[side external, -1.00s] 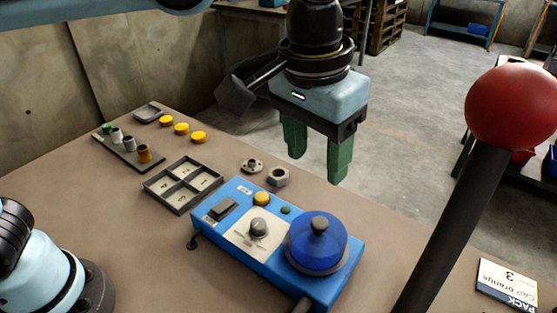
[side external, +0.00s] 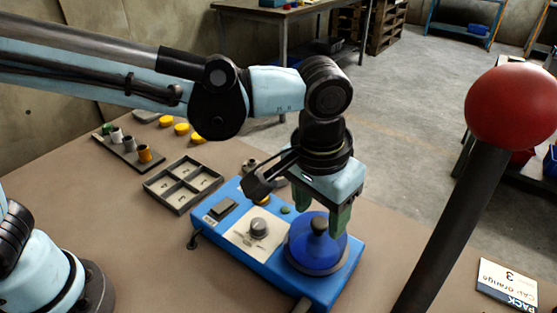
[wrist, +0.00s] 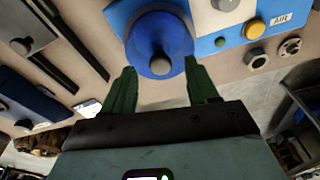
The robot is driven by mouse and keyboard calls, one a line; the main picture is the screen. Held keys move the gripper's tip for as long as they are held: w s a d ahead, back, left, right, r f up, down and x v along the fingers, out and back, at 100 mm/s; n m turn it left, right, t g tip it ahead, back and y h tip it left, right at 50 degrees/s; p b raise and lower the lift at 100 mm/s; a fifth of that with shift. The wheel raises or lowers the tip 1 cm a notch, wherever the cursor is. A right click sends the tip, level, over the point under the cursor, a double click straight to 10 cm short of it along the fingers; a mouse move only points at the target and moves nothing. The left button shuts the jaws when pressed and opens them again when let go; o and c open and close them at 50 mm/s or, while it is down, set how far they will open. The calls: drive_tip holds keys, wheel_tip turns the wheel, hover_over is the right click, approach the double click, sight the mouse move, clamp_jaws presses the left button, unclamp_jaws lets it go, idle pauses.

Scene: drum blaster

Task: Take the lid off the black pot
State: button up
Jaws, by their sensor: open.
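A round blue translucent lid (side external: 313,256) with a dark knob (side external: 319,225) sits on the right end of a blue box-shaped machine (side external: 248,249). I see no clearly black pot; whatever is under the lid is hidden. My gripper (side external: 321,212) points down close to the lid, its green fingers open and empty. In the wrist view the lid (wrist: 148,38) lies just past my gripper (wrist: 160,68), with the knob (wrist: 161,64) lined up between the fingertips. I cannot tell whether the fingers are level with the knob.
A red ball on a black post (side external: 510,105) stands at the right foreground. A grey divided tray (side external: 183,185), a rack of small cylinders (side external: 128,151) and yellow caps (side external: 181,128) lie left of the machine. A sign card (side external: 507,284) is at lower right.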

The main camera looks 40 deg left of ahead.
drive_tip(key=shift+w+f, duration=0.1)
drive_tip(key=shift+f, duration=0.85)
clamp_jaws()
drive_tip(key=shift+r, duration=0.15)
